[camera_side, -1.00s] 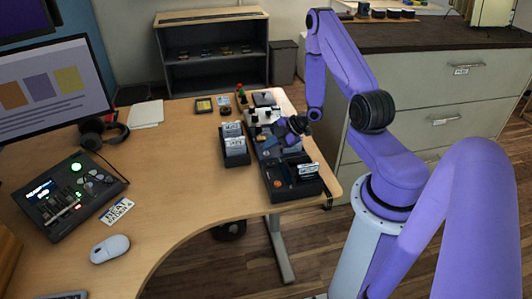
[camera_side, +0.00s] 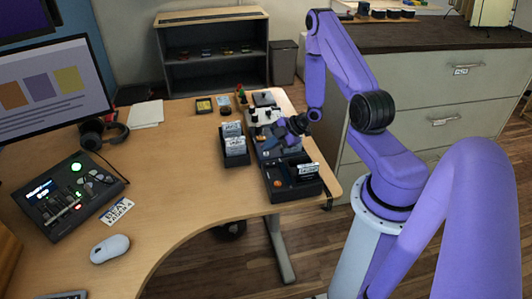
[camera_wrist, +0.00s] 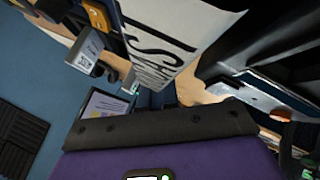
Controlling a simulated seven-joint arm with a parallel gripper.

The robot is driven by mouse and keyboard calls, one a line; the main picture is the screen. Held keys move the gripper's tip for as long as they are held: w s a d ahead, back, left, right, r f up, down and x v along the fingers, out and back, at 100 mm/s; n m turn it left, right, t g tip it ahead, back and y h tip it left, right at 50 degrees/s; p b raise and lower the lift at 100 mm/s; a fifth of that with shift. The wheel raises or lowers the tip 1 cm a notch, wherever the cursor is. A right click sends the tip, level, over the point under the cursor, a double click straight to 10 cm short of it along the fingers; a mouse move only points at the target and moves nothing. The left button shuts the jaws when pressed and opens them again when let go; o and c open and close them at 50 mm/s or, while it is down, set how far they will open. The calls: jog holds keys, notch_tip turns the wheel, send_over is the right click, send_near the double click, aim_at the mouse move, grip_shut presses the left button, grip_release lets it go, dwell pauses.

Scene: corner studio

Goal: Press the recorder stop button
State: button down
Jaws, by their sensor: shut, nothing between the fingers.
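A dark console (camera_side: 68,197) with a small lit display, a round green-lit button, a red light and sliders lies on the left of the desk. A second dark unit (camera_side: 294,190) with a small orange spot and a printed card stands at the desk's right end. I cannot tell for certain which is the recorder, and no stop label can be read. My gripper (camera_side: 292,130) is shut and empty, low over the gear at the right end, far from the left console. Its fingertips are hard to make out, and whether they touch anything is unclear.
A holder with printed cards (camera_side: 234,150) stands left of my gripper. A large printed card (camera_wrist: 170,45) is very near in the wrist view. A monitor (camera_side: 50,88), headphones (camera_side: 102,132) and mouse (camera_side: 110,248) are on the left. The middle of the desk (camera_side: 185,185) is clear.

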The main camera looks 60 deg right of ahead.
aim_at(269, 153)
jog(key=shift+f, duration=0.35)
dwell(0.3)
jog(key=shift+r, duration=0.45)
jog(key=shift+r, duration=3)
